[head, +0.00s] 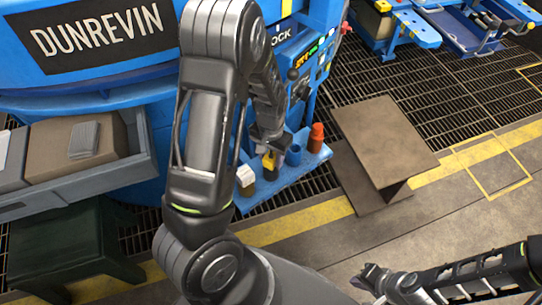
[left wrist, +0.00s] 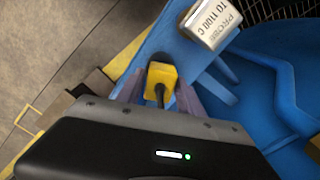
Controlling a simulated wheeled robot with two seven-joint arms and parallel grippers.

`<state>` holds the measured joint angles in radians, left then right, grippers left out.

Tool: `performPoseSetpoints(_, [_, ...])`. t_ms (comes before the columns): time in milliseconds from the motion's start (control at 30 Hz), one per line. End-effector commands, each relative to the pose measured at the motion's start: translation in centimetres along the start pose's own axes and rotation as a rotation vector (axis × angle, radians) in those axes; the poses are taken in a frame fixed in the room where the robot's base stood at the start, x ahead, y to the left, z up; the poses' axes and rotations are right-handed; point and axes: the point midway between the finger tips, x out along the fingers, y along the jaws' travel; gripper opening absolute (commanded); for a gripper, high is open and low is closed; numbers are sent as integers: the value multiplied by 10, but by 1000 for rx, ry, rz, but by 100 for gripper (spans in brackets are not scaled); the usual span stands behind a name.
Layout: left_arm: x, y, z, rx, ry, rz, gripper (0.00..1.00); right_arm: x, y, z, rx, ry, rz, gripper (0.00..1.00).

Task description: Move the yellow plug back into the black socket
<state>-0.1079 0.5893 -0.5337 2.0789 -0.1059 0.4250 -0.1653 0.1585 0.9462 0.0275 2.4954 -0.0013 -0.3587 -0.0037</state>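The yellow plug (head: 268,161) shows at the blue shelf beside the machine in the head view, just below my left gripper (head: 267,146). In the left wrist view the yellow plug (left wrist: 161,75) sits between the two fingertips of my left gripper (left wrist: 160,84), which appear to touch its sides. A dark stem runs from the plug toward the palm. A dark piece shows under the plug in the head view; I cannot tell if it is the black socket or whether the plug is in it. My right gripper (head: 366,284) is empty, its fingers apart, low at the right.
The blue shelf (head: 262,193) also holds a white-topped block (head: 245,177), a blue cup (head: 293,155) and a red-orange piece (head: 317,134). A white labelled probe box (left wrist: 210,22) is close by in the wrist view. A brown stand (head: 385,140) is to the right.

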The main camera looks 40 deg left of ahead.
Motion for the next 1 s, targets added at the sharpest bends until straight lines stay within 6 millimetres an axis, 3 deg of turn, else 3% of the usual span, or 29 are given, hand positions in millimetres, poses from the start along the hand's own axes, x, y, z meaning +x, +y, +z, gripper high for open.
performPoseSetpoints(267, [-7, 0, 0, 0, 0, 0, 43, -6, -2, 0, 0, 0, 0, 0])
performPoseSetpoints(1000, [-72, 0, 0, 0, 0, 0, 43, -59, -23, 0, 1, 0, 0, 0])
